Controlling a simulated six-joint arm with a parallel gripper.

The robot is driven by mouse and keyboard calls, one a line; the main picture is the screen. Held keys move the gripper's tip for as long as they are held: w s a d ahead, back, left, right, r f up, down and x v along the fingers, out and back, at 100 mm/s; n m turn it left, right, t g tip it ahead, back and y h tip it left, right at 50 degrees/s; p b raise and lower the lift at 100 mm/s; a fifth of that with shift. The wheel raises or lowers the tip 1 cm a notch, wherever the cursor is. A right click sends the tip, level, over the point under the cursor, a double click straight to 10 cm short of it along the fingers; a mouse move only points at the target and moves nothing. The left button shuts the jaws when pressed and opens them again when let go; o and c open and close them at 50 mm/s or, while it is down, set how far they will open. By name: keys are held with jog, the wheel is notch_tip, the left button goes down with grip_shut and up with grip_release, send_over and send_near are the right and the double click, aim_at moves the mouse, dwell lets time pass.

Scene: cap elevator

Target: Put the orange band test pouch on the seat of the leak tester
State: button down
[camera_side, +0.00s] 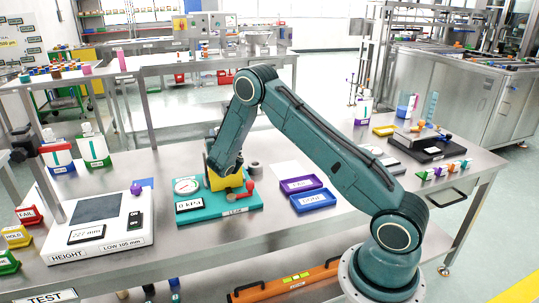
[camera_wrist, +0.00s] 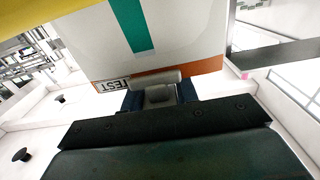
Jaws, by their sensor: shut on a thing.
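The test pouch (camera_wrist: 185,45) is pale with a teal stripe, an orange band along one edge and a TEST label, seen upside down in the wrist view. My gripper (camera_wrist: 158,92) is shut on it at the orange-band edge. In the side view my gripper (camera_side: 213,168) is low at the back of the leak tester (camera_side: 245,205), beside its yellow part (camera_side: 229,181). The tester has a teal base, a round gauge, a 0 kPa display and a red lever. The pouch and the seat are hidden there, so I cannot tell whether they touch.
A height gauge (camera_side: 120,238) stands left of the tester. Purple and blue trays (camera_side: 313,201) lie to its right. Other pouches stand at the left (camera_side: 95,150) and the back right (camera_side: 363,110). A black device (camera_side: 432,150) and small coloured pieces occupy the right end.

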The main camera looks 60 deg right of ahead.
jog(key=shift+f, duration=0.6)
jog(key=c, duration=1.1)
grip_release()
jog(key=shift+v, duration=3.8)
